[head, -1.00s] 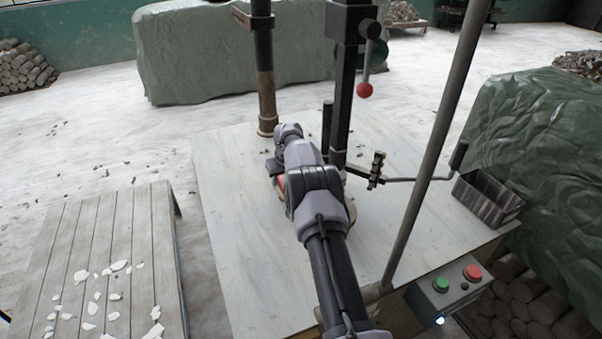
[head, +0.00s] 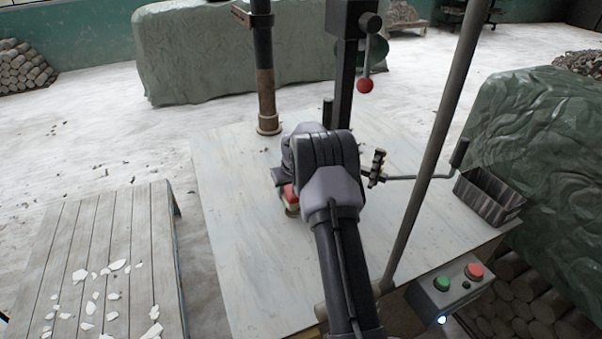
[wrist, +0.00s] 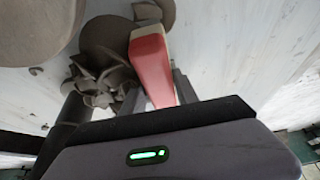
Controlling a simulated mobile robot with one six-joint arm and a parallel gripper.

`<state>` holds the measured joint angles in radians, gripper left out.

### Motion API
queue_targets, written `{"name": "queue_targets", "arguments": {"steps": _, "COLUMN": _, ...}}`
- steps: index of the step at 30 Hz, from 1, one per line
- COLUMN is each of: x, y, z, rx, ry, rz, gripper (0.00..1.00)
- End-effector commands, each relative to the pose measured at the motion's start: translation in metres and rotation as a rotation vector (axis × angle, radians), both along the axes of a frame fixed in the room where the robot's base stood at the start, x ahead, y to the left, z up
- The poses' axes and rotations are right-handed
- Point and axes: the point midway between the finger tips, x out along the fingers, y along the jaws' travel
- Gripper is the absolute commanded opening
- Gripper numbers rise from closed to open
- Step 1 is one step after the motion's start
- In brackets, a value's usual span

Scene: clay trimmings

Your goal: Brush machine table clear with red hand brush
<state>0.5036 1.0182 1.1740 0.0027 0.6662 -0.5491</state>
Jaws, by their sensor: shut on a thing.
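The machine table (head: 235,240) is a pale, flat top under my arm in the head view. My gripper (wrist: 160,92) is shut on the red hand brush (wrist: 152,65), which has a pale end, in the wrist view. Grey-brown clay trimmings (wrist: 100,88) lie in a curled heap just left of the brush in the wrist view. A few small dark crumbs lie on the table. My arm hides much of the table's middle in the head view.
A rusty post (head: 266,100) and a dark column with a red-knobbed lever (head: 365,86) stand at the back. A crank (head: 420,178), a metal bin (head: 488,200) and a slanting pole (head: 432,140) are at right. A slatted bench (head: 110,250) with white shards stands at left.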

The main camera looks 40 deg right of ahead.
Motion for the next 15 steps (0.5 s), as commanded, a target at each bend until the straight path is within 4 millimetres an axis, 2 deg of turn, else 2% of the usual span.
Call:
{"name": "queue_targets", "arguments": {"steps": 3, "x": 0.006, "y": -0.001, "z": 0.000, "rx": 0.000, "ry": 0.000, "rz": 0.001, "gripper": 0.04}}
{"name": "queue_targets", "arguments": {"steps": 15, "x": 0.054, "y": -0.014, "z": 0.000, "rx": -0.001, "ry": -0.002, "rz": 0.001, "gripper": 0.04}}
